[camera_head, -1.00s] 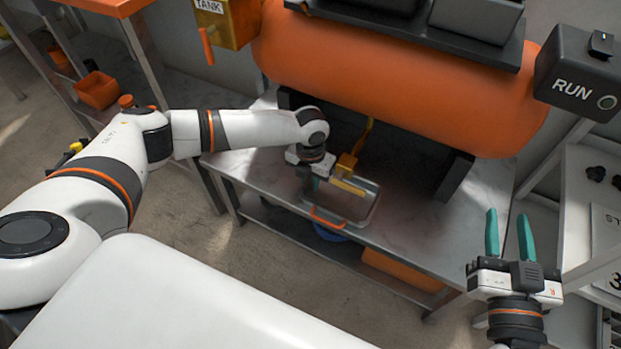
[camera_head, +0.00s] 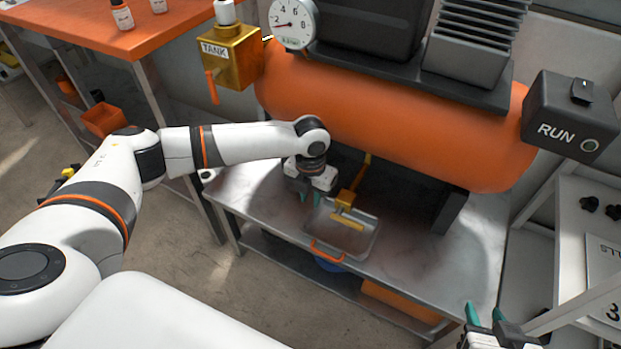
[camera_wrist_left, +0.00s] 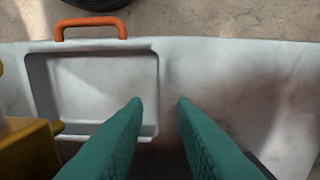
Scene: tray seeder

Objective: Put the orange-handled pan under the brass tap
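The shallow grey metal pan (camera_head: 362,243) lies flat on the steel bench, its orange handle (camera_head: 326,250) toward the front edge. The brass tap (camera_head: 344,200) comes down from the orange tank, and its end overlaps the pan from above in the head view. In the left wrist view the pan (camera_wrist_left: 95,88) shows with its handle (camera_wrist_left: 90,23); the tap (camera_wrist_left: 25,150) covers one corner. My left gripper (camera_head: 310,198) hangs by the pan's back left side, left of the tap. Its green fingers (camera_wrist_left: 160,102) are apart and empty. My right gripper (camera_head: 485,314) is open, partly cut off at the bottom.
The large orange tank (camera_head: 400,125) overhangs the back of the steel bench (camera_head: 440,275) on dark supports. A brass TANK box (camera_head: 230,55) and a RUN box (camera_head: 570,118) flank it. The bench is clear right of the pan. A blue object (camera_head: 328,264) shows below the bench.

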